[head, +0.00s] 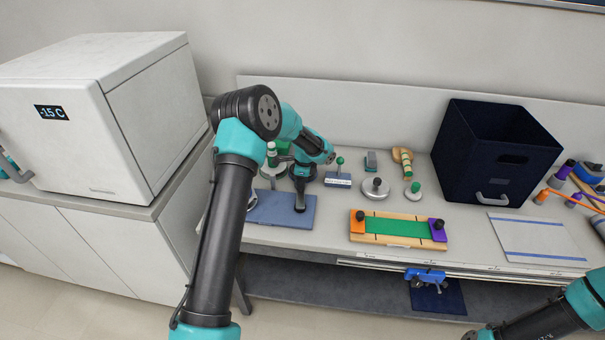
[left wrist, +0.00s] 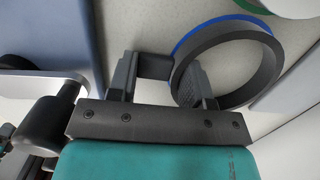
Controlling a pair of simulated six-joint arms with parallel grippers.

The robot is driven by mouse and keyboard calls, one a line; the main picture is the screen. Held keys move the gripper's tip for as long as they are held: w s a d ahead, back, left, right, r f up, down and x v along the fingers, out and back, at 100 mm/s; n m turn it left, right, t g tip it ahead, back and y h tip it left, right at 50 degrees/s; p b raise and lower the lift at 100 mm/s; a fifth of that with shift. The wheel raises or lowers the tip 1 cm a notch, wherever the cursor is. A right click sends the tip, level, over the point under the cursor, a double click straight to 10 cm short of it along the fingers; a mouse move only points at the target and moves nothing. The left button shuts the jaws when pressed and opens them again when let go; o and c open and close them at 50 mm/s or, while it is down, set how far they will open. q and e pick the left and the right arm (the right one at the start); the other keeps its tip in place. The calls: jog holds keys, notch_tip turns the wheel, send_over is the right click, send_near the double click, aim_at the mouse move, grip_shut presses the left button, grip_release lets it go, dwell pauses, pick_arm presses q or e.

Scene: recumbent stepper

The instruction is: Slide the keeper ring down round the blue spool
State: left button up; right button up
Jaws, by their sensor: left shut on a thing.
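The keeper ring (left wrist: 262,62) is a dark grey band with a blue edge. It shows at the upper right of the left wrist view, with pale surface visible through its opening. My left gripper (left wrist: 161,82) is shut on it, with a dark block (left wrist: 154,66) between the fingers. The right-hand finger overlaps the ring's opening. In the head view, my left arm reaches over the blue-grey board (head: 268,209) and hides much of what lies behind it. I cannot clearly make out the blue spool. My right arm enters at the lower right of the head view; its gripper is out of frame.
A white freezer box (head: 140,115) stands at the left. A stand with a green knob (head: 340,161), a grey disc (head: 375,192) and a green-striped wooden board (head: 395,228) lie right of my left arm. A dark bin (head: 480,160) stands behind a pale panel (head: 535,240).

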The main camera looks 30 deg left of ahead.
pick_arm(q)
grip_shut()
jog(key=shift+r, duration=1.05)
jog(key=shift+r, duration=2.45)
